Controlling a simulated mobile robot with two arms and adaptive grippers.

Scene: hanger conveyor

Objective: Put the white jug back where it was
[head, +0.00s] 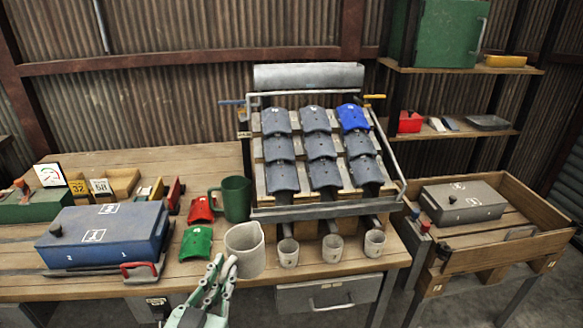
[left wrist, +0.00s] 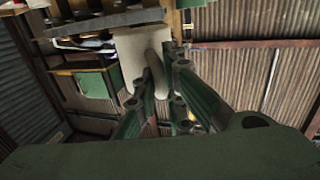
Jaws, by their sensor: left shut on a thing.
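The white jug (head: 247,250) is near the front edge of the workbench in the head view, slightly tilted. My left gripper (head: 226,268) comes from below and is shut on its handle, at the jug's left side. I cannot tell whether its base touches the bench. In the left wrist view the pale jug (left wrist: 128,48) is beyond the green fingers of my left gripper (left wrist: 164,82), with the handle between them. My right gripper is not in view.
Several small white cups (head: 333,248) stand right of the jug. A green mug (head: 234,199) is behind it; a green curved tile (head: 196,244) and red tile (head: 201,210) are left. The tile rack (head: 325,212) stands behind the cups. A blue case (head: 110,237) lies far left.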

